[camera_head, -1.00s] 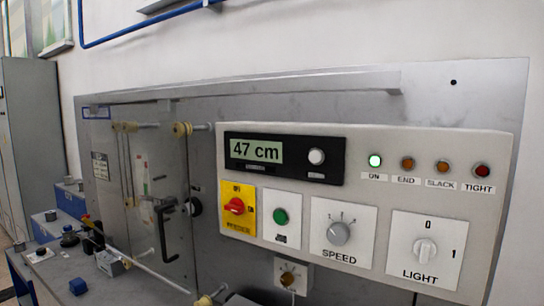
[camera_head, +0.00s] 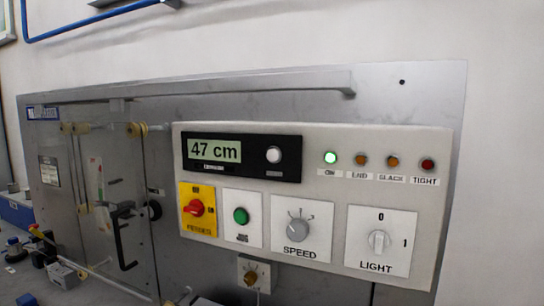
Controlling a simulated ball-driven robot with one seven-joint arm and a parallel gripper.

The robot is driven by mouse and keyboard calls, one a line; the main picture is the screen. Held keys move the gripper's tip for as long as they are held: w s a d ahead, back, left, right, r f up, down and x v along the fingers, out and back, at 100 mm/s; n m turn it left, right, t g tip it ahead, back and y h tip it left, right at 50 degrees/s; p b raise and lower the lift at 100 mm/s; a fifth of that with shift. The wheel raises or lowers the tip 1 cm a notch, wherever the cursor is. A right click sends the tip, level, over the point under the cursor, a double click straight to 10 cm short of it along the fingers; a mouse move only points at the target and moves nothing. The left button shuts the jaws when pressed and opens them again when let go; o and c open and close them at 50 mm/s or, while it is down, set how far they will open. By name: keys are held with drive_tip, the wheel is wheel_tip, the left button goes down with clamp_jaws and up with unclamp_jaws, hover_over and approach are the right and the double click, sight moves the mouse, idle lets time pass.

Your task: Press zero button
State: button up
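The control panel (camera_head: 335,145) fills the middle and right of the head view. A black display unit (camera_head: 255,170) on its upper left reads "47 cm" (camera_head: 214,150). A round white button (camera_head: 273,155) sits on this unit, right of the readout. The small label below it is too blurred to read. My gripper is not in view, and nothing touches the button.
Below the display are a red and yellow switch (camera_head: 196,208), a green button (camera_head: 240,216), a SPEED knob (camera_head: 297,231) and a LIGHT switch (camera_head: 379,241). The ON lamp (camera_head: 330,158) is lit green. A black handle (camera_head: 124,238) stands out at left.

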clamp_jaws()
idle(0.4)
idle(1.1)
